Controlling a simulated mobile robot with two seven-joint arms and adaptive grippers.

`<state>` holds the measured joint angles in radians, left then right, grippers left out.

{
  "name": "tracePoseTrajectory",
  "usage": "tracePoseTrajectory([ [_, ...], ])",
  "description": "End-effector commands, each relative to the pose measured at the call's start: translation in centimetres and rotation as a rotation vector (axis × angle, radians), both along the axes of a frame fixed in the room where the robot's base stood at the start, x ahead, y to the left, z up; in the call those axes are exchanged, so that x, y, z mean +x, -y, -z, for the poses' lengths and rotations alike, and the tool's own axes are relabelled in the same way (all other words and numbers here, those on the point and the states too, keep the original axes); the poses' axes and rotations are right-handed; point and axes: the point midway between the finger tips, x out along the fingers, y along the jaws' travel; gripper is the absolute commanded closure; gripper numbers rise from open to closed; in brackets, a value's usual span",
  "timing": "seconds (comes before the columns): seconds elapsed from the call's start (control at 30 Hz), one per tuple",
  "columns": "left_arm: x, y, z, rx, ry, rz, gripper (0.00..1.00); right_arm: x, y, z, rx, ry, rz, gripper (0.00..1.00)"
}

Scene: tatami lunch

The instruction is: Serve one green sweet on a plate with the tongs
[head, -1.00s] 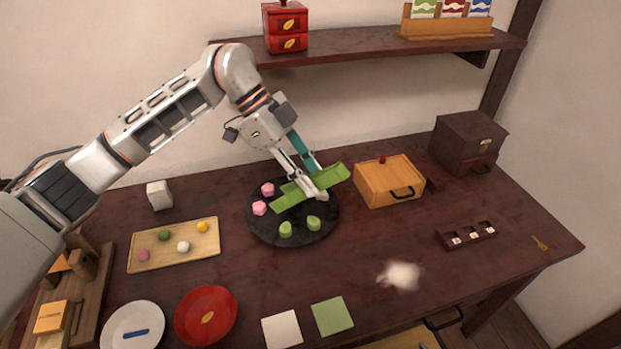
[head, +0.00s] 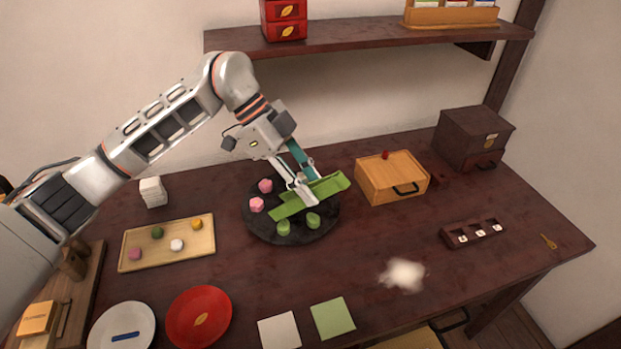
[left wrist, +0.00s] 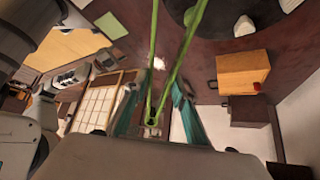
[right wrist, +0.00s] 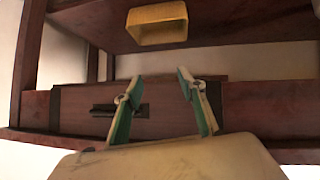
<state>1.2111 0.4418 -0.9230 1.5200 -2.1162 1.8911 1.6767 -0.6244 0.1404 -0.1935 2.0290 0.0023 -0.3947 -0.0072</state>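My left gripper (head: 302,188) is shut on the green tongs (head: 325,187) and holds them over the round black tray (head: 262,228). The tongs (left wrist: 168,75) also show in the left wrist view, their two arms spread apart. Two green sweets (head: 284,228) (head: 313,220) sit at the tray's front, near the tongs. Two pink sweets (head: 265,186) (head: 257,205) sit at its left. Nothing shows clearly between the tong arms. A white plate (head: 105,338) and a red plate (head: 188,330) lie at the front left. My right gripper (right wrist: 160,80) is open and empty, facing a dark wooden front.
A wooden tray (head: 140,262) with small coloured balls lies left of the black tray. A wooden box (head: 380,180) stands close to its right. White (head: 280,332) and green (head: 333,318) squares lie in front. A shelf (head: 370,35) hangs above.

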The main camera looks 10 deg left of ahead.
Motion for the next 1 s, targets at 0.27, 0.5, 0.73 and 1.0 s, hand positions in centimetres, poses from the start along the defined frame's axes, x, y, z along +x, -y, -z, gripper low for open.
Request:
tracePoseTrajectory([
  [0.27, 0.0, 0.0, 3.2, 0.0, -0.007, 0.001, 0.77, -0.3, 0.3, 2.0, -0.019, -0.016, -0.003, 0.6],
  [0.5, 0.0, 0.0, 4.6, 0.0, 0.001, 0.0, 0.77, -0.2, 0.4, 1.7, -0.024, -0.01, -0.005, 0.6],
  [0.73, 0.0, 0.0, 5.9, 0.0, 0.001, 0.0, 0.77, -0.2, 0.4, 1.8, -0.023, -0.009, -0.006, 0.6],
  [1.0, 0.0, 0.0, 6.0, 0.0, 0.001, 0.0, 0.77, -0.2, 0.4, 1.8, -0.023, -0.009, -0.006, 0.6],
])
